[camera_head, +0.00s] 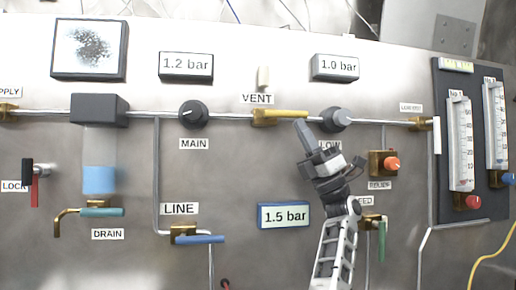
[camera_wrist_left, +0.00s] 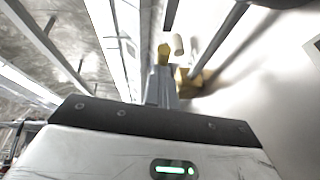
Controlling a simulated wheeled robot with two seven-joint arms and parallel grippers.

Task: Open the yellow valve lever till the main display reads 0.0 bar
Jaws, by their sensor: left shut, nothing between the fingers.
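The yellow valve lever (camera_head: 288,113) lies level along the pipe under the VENT label, pointing right from its brass valve body (camera_head: 262,118). The main display (camera_head: 186,66), above the MAIN knob (camera_head: 193,114), reads 1.2 bar. My left gripper (camera_head: 301,124) is shut and empty, its fingertips at the lever's right end; I cannot tell whether they touch it. In the left wrist view the shut fingers (camera_wrist_left: 161,84) point toward the lever's yellow end (camera_wrist_left: 165,51), with the brass body (camera_wrist_left: 187,82) beside them. My right gripper is not in view.
Another display (camera_head: 338,67) reads 1.0 bar and a blue-framed one (camera_head: 284,215) reads 1.5 bar. The grey LOW knob (camera_head: 336,118) sits close right of my fingers. The orange relief knob (camera_head: 391,163) and a blue LINE lever (camera_head: 200,239) are lower on the panel.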

